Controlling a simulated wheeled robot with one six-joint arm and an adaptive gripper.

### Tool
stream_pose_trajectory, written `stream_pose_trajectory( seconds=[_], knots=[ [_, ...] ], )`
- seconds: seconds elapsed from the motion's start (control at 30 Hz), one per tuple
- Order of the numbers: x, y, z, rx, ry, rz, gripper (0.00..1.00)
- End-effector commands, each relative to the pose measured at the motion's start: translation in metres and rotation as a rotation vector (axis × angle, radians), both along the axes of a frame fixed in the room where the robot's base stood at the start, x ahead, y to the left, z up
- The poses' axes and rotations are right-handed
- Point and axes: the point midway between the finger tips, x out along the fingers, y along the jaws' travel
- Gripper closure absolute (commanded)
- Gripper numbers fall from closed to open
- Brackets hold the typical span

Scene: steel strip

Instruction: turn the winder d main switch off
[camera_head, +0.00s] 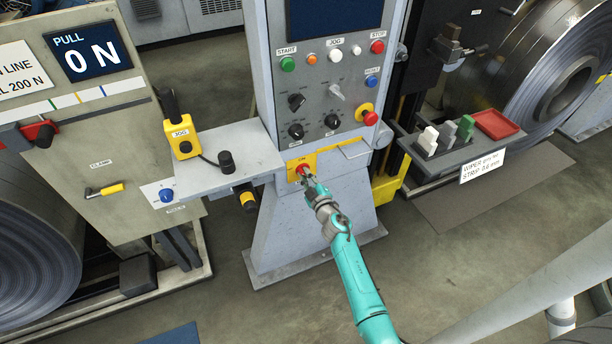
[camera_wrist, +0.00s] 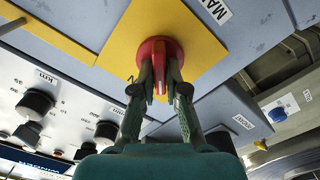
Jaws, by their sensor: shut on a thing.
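The main switch is a red rotary knob on a yellow plate (camera_head: 322,155), low on the front of the grey control column. In the wrist view the red knob (camera_wrist: 158,48) sits on the yellow plate (camera_wrist: 195,38), beside a partly cut-off label starting "MA". My gripper (camera_head: 304,177) reaches the knob from below and in front. In the wrist view my gripper (camera_wrist: 160,84) has one finger on each side of the knob's red grip bar and is shut on it. The bar lies lengthwise between the fingers. The fingers hide part of the knob, and its position marks are not readable.
The control panel (camera_head: 318,105) above carries black knobs and a red emergency button (camera_head: 370,118). A tray of blocks (camera_head: 435,160) stands right.

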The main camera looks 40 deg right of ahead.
Motion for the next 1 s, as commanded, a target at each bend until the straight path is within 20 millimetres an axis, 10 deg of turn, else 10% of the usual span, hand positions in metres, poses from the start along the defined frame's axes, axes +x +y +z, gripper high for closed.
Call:
stream_pose_trajectory(
  seconds=[1.0],
  knots=[
    [0.0003, 0.0020, -0.0045, -0.763, 0.221, 0.001, 1.00]
  ],
)
